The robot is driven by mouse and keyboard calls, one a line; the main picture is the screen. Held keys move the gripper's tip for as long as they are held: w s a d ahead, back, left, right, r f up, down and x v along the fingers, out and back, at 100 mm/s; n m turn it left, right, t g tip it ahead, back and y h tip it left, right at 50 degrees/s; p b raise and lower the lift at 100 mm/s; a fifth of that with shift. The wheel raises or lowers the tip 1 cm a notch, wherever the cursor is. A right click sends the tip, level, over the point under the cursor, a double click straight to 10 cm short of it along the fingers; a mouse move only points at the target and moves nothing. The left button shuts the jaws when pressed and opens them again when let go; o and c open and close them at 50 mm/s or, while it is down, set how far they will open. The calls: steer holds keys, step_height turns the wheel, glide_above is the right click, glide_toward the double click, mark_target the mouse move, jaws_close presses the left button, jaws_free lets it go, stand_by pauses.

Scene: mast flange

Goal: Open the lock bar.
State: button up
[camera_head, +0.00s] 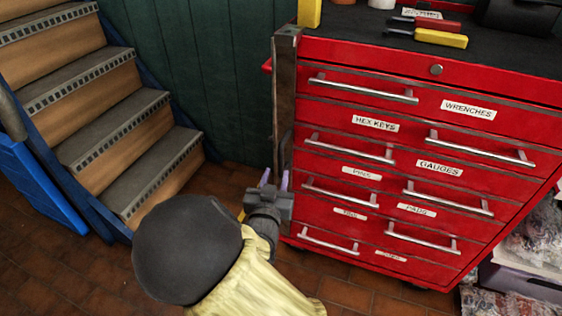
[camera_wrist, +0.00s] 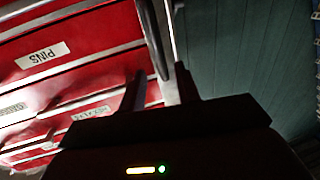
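The lock bar (camera_head: 286,90) is a dark, worn upright strip along the left front edge of the red tool cabinet (camera_head: 480,85). It stands upright against the drawer fronts. A dark handle loop sticks out from its lower part. My gripper (camera_head: 274,181) is just below and left of that handle, its two fingers pointing up and apart. In the wrist view the gripper (camera_wrist: 160,82) is open, and the handle (camera_wrist: 153,38) reaches down toward the gap between the fingertips. Whether a finger touches it, I cannot tell. The bar's lower end is hidden behind my gripper.
Labelled drawers with silver pull handles (camera_head: 363,90) fill the cabinet front. Tools, including a yellow-handled one (camera_head: 440,38), lie on its top. Wooden stairs (camera_head: 110,120) with a blue side stand at the left. Brick floor lies between the stairs and cabinet.

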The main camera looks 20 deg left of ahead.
mark_target(280, 161)
steer(key=w, duration=0.2)
steer(key=w+b, duration=0.1)
steer(key=w, duration=0.2)
steer(key=w+a, duration=0.1)
steer(key=w, duration=0.1)
steer(key=shift+w+b, duration=0.35)
jaws_close()
